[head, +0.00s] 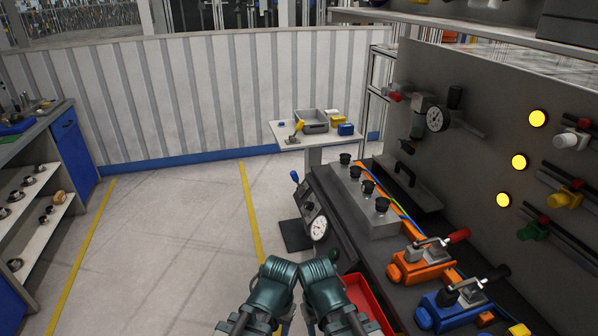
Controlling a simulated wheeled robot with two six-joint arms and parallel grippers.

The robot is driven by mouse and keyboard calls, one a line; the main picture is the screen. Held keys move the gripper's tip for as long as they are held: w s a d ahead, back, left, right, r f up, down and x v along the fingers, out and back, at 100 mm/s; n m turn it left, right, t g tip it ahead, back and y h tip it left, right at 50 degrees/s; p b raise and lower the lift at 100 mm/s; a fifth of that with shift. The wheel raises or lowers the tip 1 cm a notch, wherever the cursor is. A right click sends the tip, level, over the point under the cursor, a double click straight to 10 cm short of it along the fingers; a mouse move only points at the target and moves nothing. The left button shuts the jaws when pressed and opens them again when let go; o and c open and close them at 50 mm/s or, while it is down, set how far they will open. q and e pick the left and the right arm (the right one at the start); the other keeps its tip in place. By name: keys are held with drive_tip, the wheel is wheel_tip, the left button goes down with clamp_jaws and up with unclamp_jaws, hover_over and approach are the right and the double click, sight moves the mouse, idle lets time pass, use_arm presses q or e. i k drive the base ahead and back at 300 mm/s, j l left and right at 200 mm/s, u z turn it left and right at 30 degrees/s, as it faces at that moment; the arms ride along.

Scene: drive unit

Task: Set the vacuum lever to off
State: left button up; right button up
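No lever carries a readable vacuum label, so I cannot tell for sure which one is the vacuum lever. A small lever with a blue knob (295,176) stands up at the far left end of the bench, near a sloped panel with a round white gauge (320,229). On the bench at right, an orange clamp-like unit (422,266) has a lever with a red handle (458,236), and a blue unit (452,308) has a black-handled lever (497,274). Teal links of my two arms show at bottom centre; neither gripper's fingers can be seen.
The dark bench also bears a grey block with several black knobs (382,205). A red tray (366,300) is beside my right arm. A grey wall panel (470,150) with yellow lamps rises behind the bench. A small table (284,130) stands ahead. Floor at left is clear.

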sight(294, 177)
drive_tip(key=i+j+z, duration=0.25)
drive_tip(key=i+j, duration=0.3)
drive_tip(key=i, duration=0.15)
drive_tip(key=i+j+z, duration=0.2)
drive_tip(key=i+j, duration=0.4)
drive_tip(key=i+j+z, duration=0.25)
drive_tip(key=i+j, duration=0.35)
drive_tip(key=j, duration=0.25)
